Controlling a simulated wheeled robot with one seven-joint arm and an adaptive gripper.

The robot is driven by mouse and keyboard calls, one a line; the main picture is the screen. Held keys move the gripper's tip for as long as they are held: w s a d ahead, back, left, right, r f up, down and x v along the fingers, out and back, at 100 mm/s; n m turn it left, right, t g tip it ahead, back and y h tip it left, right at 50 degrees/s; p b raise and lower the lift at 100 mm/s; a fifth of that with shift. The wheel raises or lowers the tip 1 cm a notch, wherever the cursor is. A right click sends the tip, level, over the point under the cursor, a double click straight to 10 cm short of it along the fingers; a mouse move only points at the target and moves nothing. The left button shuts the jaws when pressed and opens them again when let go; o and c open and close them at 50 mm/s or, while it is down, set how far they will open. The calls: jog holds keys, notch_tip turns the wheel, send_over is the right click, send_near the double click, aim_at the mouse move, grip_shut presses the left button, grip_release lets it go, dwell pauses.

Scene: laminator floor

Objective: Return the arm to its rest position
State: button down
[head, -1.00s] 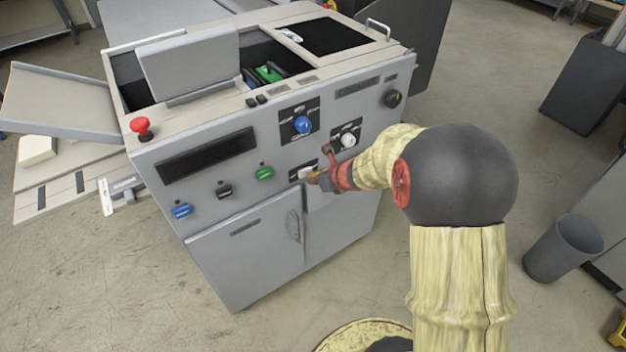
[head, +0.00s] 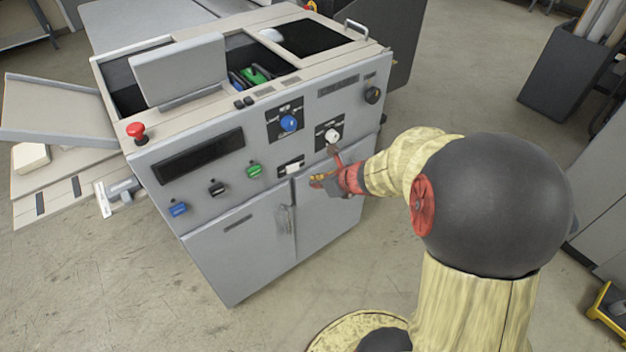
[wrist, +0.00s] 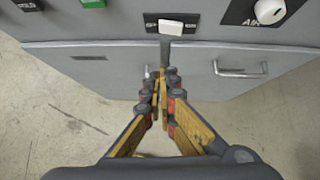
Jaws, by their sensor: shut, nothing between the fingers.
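My gripper (head: 318,180) is in front of the grey laminator (head: 228,243), near the right end of its control panel in the head view. In the wrist view my gripper (wrist: 161,75) has its fingertips together with nothing between them. It points toward the gap between the two lower doors, below the white rocker switch (wrist: 171,27). The switch also shows in the head view (head: 292,169). The fingers look apart from the switch. My arm is bent and reaches in from the right of the head view.
The panel carries a blue knob (head: 289,123), a white knob (head: 332,135), a green switch (head: 254,170) and a red stop button (head: 136,131). A door handle (wrist: 241,71) sticks out near the fingers. A dark bin (head: 565,75) stands at the right. Floor is open between.

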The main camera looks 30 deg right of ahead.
dwell(0.7)
jog(key=s+a+r+n+g+y, duration=0.1)
jog(key=s+a+r+n+g, duration=0.1)
jog(key=s+a+n, duration=0.6)
jog(key=s+a+r+n+g+y, duration=0.1)
jog(key=s+a+r+n+g, duration=0.15)
jog(key=n, duration=0.85)
jog(key=s+a+r+n+h, duration=0.1)
jog(key=s+a+r+n, duration=0.1)
jog(key=s+r+n, duration=0.3)
jog(key=s+a+r+n+t+h, duration=0.1)
jog(key=s+a+r+n+h, duration=0.1)
jog(key=s+r+n, duration=0.3)
notch_tip(320, 180, up, 4)
jog(key=a+n, duration=0.1)
jog(key=n, duration=0.4)
jog(key=shift+s+r, duration=0.2)
jog(key=shift+s, duration=0.1)
jog(key=c, duration=2.6)
grip_release()
